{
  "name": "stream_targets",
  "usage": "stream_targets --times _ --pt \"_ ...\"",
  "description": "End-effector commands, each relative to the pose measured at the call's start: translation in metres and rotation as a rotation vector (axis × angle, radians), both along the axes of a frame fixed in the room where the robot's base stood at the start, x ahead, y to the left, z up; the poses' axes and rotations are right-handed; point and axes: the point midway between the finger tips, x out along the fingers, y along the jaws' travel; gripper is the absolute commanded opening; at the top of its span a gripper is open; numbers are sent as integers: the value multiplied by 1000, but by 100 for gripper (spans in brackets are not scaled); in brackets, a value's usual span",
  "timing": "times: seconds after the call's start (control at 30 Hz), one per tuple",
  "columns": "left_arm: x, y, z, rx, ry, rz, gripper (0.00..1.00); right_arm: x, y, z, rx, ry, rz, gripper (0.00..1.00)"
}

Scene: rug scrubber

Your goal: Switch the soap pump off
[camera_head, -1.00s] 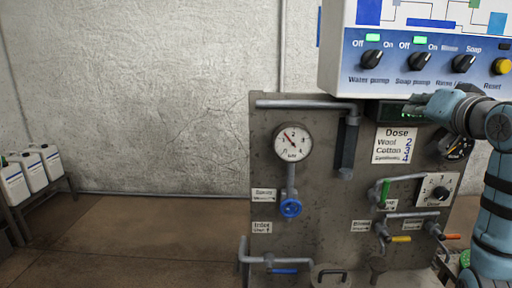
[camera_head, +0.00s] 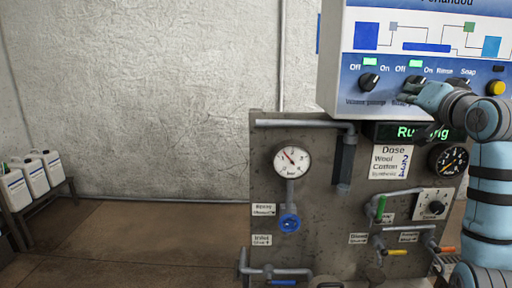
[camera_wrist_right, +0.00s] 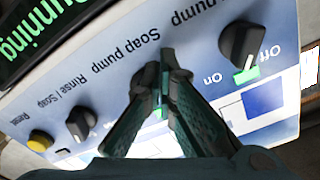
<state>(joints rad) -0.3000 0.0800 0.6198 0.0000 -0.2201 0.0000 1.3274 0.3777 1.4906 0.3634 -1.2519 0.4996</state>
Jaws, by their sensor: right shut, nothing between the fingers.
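The soap pump knob (camera_head: 416,80) is a black rotary switch on the white and blue control box, marked Off and On, with a lit green lamp (camera_head: 416,63) above it. My right gripper (camera_head: 402,96) is in front of this knob and partly covers it. In the right wrist view my right gripper (camera_wrist_right: 169,58) is shut and empty, its fingertips over the soap pump knob (camera_wrist_right: 147,76), which is largely hidden behind them. I cannot tell whether they touch, or where the knob points. My left gripper is not in view.
The water pump knob (camera_head: 369,82) is to the left, the rinse/soap knob (camera_wrist_right: 81,123) and yellow reset button (camera_head: 496,88) to the right. A green display (camera_head: 405,132) reads "Running". Below stands a grey panel with a gauge (camera_head: 292,161), valves and pipes. White jugs (camera_head: 36,175) stand far left.

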Motion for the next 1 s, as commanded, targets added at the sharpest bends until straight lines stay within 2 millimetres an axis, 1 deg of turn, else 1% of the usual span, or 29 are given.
stream_targets --times 0.63,1.0 --pt "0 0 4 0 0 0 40 0 -5 3 0 1 -1 0" --pt "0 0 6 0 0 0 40 -1 -8 0 -1 0 -1 0"
